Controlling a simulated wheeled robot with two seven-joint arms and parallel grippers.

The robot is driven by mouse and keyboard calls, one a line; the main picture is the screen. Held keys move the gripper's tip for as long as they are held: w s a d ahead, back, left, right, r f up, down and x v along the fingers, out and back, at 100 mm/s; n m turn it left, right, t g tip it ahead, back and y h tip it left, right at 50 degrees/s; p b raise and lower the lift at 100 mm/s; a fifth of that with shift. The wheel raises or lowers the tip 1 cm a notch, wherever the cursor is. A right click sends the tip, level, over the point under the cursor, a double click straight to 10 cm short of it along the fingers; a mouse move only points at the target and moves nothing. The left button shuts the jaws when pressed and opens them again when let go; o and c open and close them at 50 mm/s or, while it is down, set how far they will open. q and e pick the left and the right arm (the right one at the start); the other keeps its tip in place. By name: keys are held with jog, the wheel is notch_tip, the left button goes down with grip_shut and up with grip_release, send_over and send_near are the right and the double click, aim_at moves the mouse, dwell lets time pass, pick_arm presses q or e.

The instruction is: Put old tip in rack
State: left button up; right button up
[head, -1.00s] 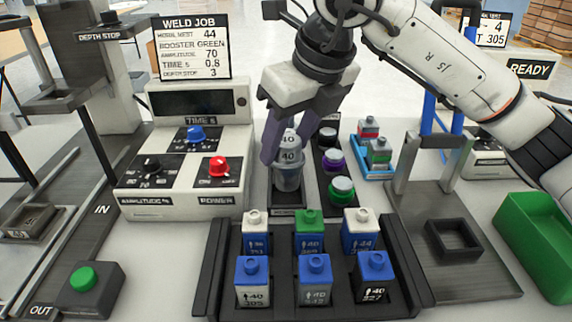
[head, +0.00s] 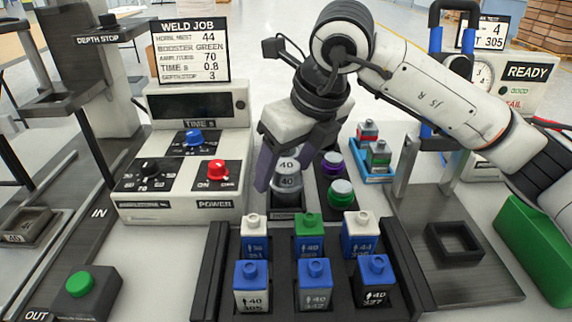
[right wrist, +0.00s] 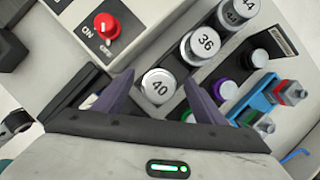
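The silver tip marked 40 (head: 288,181) stands upright in the front place of the dark tip rack (head: 287,214); its round top also shows in the right wrist view (right wrist: 160,87). My right gripper (head: 288,172) is over it, one finger on each side. In the right wrist view the fingers (right wrist: 160,95) are parted, with a narrow gap on both sides of the tip. Behind it in the rack are a tip marked 36 (right wrist: 206,41) and tips marked 44 (right wrist: 236,13). My left gripper is not in view.
A strip with purple (head: 333,163) and green-ringed (head: 341,192) pieces stands close to the right. The control box with its red knob (head: 216,170) is to the left. A tray of capped blocks (head: 213,270) is in front.

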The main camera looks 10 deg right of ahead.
jog(key=shift+r, duration=0.1)
jog(key=v, duration=1.2)
jog(key=shift+p, duration=0.35)
